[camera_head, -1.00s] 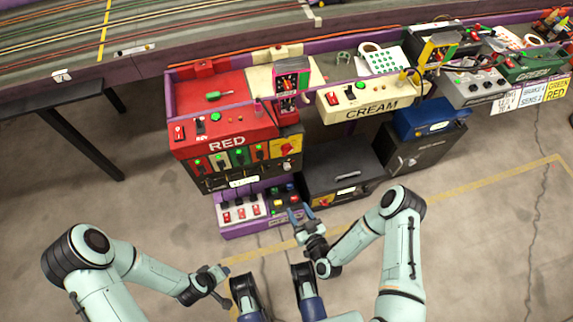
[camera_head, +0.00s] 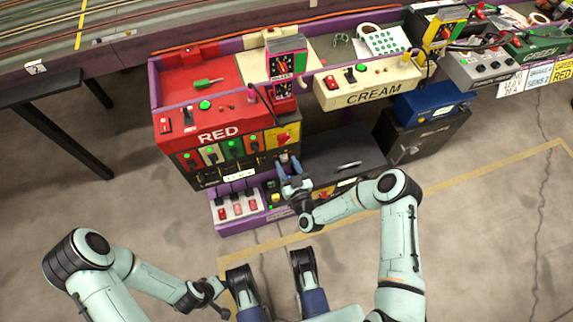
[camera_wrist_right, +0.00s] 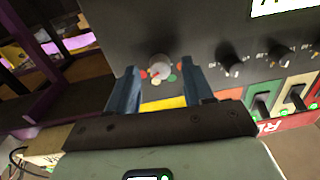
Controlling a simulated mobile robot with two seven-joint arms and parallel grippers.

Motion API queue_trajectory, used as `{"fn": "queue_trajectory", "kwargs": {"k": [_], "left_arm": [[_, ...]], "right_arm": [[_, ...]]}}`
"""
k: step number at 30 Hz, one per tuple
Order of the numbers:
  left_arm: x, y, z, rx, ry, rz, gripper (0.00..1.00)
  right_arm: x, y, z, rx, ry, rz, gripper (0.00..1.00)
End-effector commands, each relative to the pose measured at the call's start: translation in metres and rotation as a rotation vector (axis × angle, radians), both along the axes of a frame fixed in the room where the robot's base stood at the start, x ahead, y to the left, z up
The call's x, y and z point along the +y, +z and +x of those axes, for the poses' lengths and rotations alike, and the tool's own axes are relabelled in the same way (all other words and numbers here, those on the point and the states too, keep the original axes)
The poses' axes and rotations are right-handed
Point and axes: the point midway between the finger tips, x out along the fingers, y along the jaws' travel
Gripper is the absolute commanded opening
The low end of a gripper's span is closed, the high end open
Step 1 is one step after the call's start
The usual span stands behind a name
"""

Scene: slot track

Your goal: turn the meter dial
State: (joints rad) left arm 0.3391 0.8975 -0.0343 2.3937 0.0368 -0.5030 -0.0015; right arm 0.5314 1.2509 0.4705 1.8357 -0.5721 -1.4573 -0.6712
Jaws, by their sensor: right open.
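A round silvery knob (camera_wrist_right: 160,66), which I take as the meter dial, sits on a dark panel in the right wrist view, with small coloured dots around it. My right gripper (camera_wrist_right: 162,78) is open. Its two blue fingers point at this panel, with the knob between and slightly beyond their tips in the picture; contact cannot be told. In the head view my right gripper (camera_head: 288,160) is at the lower right of the RED console (camera_head: 218,136) and hides the knob. My left gripper (camera_head: 216,291) hangs low over the floor, away from the consoles; its jaws are too small to read.
A yellow panel (camera_head: 283,136) is just above. A purple-edged switch box (camera_head: 238,210) stands below, a dark drawer unit (camera_head: 345,152) to the right. Open floor (camera_head: 480,250) lies at the right.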

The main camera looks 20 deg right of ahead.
Motion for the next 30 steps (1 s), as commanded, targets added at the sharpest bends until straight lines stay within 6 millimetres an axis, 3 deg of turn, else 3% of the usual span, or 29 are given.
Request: {"fn": "queue_trajectory", "kwargs": {"k": [11,14,16,17,30], "left_arm": [[0.001,-0.003,-0.006,0.018,0.002,-0.001,0.43],[0.001,-0.003,-0.005,0.018,0.002,-0.001,0.43],[0.001,-0.003,-0.005,0.017,0.002,-0.001,0.43],[0.001,-0.003,-0.005,0.017,0.002,-0.001,0.43],[-0.001,0.007,0.006,-0.023,-0.002,0.001,0.43]], "right_arm": [[0.001,0.001,0.007,0.0,0.0,0.0,0.51],[0.0,0.001,0.007,0.0,0.0,0.0,0.25],[0.0,0.001,0.007,0.0,0.0,0.0,0.03],[0.0,0.0,0.007,0.0,0.0,0.0,0.0],[0.001,0.002,0.007,-0.003,0.001,-0.079,0.0]]}}
